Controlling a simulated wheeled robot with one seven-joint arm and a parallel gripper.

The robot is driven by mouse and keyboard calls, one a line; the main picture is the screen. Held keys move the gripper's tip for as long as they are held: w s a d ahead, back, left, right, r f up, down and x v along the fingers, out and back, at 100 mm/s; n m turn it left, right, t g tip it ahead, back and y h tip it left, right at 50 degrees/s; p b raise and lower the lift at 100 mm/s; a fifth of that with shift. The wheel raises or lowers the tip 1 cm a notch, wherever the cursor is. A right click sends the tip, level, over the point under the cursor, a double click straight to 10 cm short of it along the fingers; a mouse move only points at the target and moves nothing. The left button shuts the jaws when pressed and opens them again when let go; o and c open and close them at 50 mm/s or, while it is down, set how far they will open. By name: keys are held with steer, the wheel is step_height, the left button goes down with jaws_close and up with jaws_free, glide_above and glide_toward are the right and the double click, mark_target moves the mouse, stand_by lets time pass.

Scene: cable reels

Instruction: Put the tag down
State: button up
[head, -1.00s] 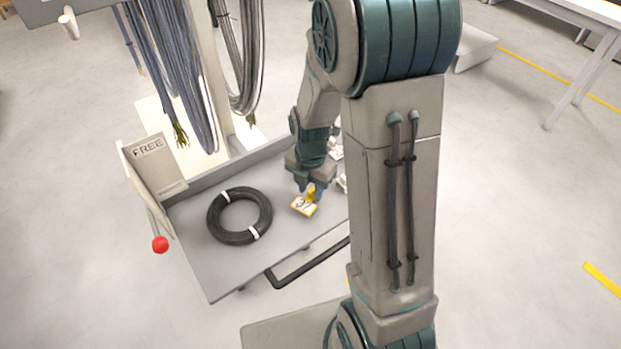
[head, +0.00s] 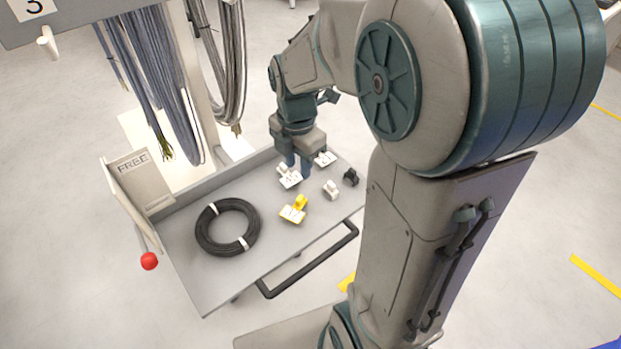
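The yellow tag (head: 294,213) with a white, marked face lies on the grey cart top (head: 190,275), right of the black cable coil. My gripper (head: 298,172) is behind the yellow tag and apart from it, low over the cart. Its two blue fingers show a gap between them, with nothing seen held there. A white tag (head: 288,178) is close by its fingers; whether they touch it I cannot tell.
A black cable coil (head: 202,232) lies left on the cart. Another white tag (head: 326,159), a small white piece (head: 331,189) and a black piece (head: 351,177) lie at the right.

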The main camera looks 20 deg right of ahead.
steer(key=s+r+m+t, duration=0.2)
steer(key=s+r+m, duration=0.2)
steer(key=s+m, duration=0.8)
steer(key=m, duration=1.1)
steer(key=shift+a+r+t, duration=0.2)
steer(key=shift+t, duration=0.1)
steer(key=shift+a, duration=0.1)
